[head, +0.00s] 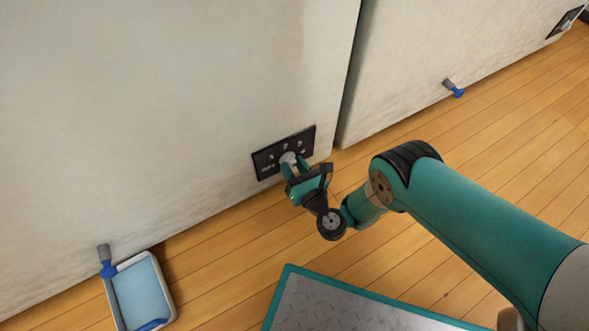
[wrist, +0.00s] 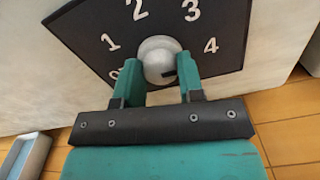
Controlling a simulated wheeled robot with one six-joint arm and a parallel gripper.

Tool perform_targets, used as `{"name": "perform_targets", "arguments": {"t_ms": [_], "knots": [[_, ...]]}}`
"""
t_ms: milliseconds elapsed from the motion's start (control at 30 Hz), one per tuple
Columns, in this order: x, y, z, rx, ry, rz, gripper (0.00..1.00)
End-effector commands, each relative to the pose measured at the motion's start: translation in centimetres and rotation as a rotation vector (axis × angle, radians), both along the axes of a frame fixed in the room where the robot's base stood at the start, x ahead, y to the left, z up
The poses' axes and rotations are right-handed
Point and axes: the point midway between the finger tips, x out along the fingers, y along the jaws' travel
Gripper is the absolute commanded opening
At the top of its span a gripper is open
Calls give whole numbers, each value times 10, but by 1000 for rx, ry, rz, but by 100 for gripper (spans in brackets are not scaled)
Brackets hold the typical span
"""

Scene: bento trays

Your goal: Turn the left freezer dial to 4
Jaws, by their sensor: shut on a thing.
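The freezer dial (wrist: 158,52) is a round, pale knob on a black plate (wrist: 95,25) marked with white numerals, of which 1, 2, 3 and 4 show clearly in the wrist view. In the head view the dial (head: 288,158) sits low on the left white freezer (head: 150,90). My gripper (wrist: 158,74) is shut on the knob, one finger on each side of it. It also shows in the head view (head: 292,172). A small dark mark shows on the knob's lower right; I cannot tell exactly which number it points to.
A second white freezer (head: 430,45) stands to the right across a narrow gap, with another dark plate (head: 565,22). Blue-tipped grey spouts (head: 105,262) (head: 453,88) stick out low. A shallow tray (head: 168,290) lies on the wooden floor at lower left.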

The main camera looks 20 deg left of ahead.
Motion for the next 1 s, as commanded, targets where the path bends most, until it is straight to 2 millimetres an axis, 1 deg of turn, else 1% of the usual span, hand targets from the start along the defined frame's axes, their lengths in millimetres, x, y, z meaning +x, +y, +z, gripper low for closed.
{"name": "perform_targets", "arguments": {"t_ms": [33,200,400,900,933,967,1000], "knots": [[-2,1,-2,16,22,9,12],[-2,1,-2,67,83,9,12],[-3,1,-1,100,123,10,12],[-3,2,-1,109,136,10,12],[-3,2,-1,109,135,11,42],[-3,1,-1,109,136,10,49],[-3,1,-1,110,135,9,58]]}}
